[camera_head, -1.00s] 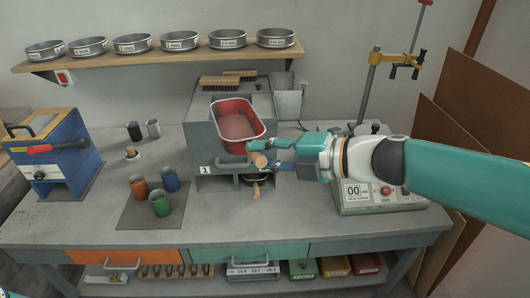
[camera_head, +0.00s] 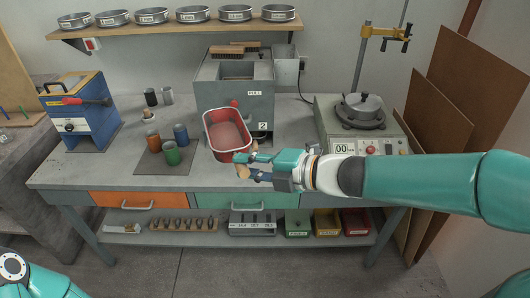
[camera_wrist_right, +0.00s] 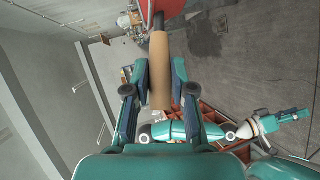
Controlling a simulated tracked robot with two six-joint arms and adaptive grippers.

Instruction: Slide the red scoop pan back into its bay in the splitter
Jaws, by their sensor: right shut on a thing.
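The red scoop pan (camera_head: 226,133) is held in front of the lower left of the grey splitter (camera_head: 207,88), its open top showing a reddish-brown inside. My right gripper (camera_head: 243,167) is shut on the pan's wooden handle at its near side. In the right wrist view the handle (camera_wrist_right: 159,70) lies between the fingers (camera_wrist_right: 159,92), with part of the red pan (camera_wrist_right: 165,8) at the top edge. The pan hides the splitter's left front; the label 2 and a dark opening show at right. My left gripper (camera_wrist_right: 290,113) shows small in the wrist view.
Green, blue and orange cups (camera_head: 171,154) stand on a dark mat left of the pan. The bench's front edge (camera_head: 120,190) runs below the pan. Bare bench lies between splitter and scale.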

